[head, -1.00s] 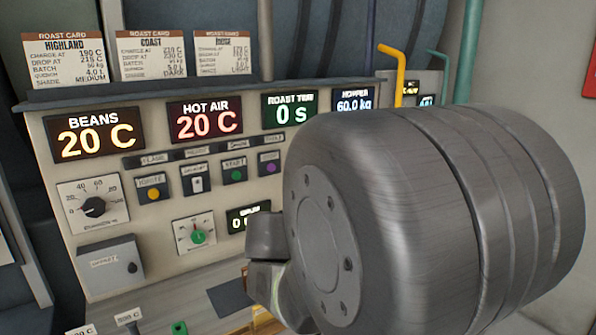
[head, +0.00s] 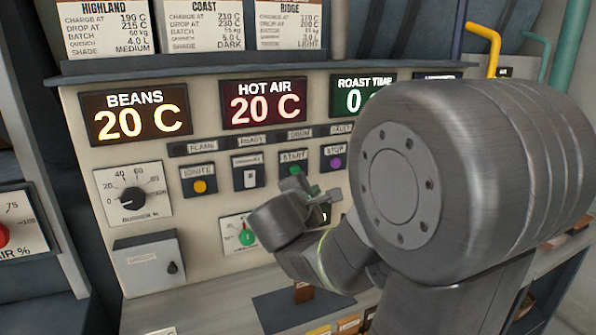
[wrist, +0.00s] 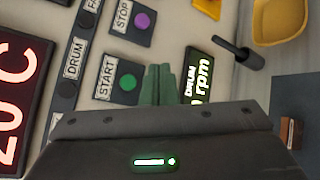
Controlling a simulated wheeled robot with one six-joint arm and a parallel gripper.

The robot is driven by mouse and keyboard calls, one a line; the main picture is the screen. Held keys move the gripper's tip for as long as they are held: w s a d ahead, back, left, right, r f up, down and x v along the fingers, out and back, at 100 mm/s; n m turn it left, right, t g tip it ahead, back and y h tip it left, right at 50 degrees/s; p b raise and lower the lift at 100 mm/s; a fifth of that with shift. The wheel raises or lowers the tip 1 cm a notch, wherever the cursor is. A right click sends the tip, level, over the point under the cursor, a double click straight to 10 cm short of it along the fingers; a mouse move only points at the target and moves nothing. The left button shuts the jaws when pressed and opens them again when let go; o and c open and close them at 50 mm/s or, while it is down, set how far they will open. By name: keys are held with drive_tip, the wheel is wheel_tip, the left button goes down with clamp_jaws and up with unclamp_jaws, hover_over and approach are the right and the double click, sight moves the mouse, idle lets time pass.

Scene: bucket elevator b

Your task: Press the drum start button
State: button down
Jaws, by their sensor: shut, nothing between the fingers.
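The green START button (head: 295,169) sits under the DRUM label on the roaster panel, and its lower part is close behind my gripper in the head view. In the wrist view the START button (wrist: 127,83) shows as a green disc on a dark plate, uncovered. My gripper (head: 299,186) is shut and empty, in front of the panel just below the button. In the wrist view the shut fingertips (wrist: 159,70) lie just right of the button plate. I cannot tell whether they touch the panel.
The purple STOP button (head: 336,163) is right of START; a white switch (head: 249,178) and the yellow IGNITE button (head: 200,186) are to the left. The drum rpm display (wrist: 200,80) is beside my fingertips in the wrist view.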

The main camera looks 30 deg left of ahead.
sight(295, 170)
drive_tip(key=shift+a, duration=0.1)
drive_tip(key=w+a+p, duration=0.2)
drive_tip(key=w+a, duration=0.3)
drive_tip(key=a, duration=0.1)
drive_tip(key=shift+w+a, duration=0.25)
drive_tip(key=shift+w, duration=0.15)
idle(2.0)
drive_tip(key=shift+w+a, duration=0.25)
drive_tip(key=shift+a, duration=0.1)
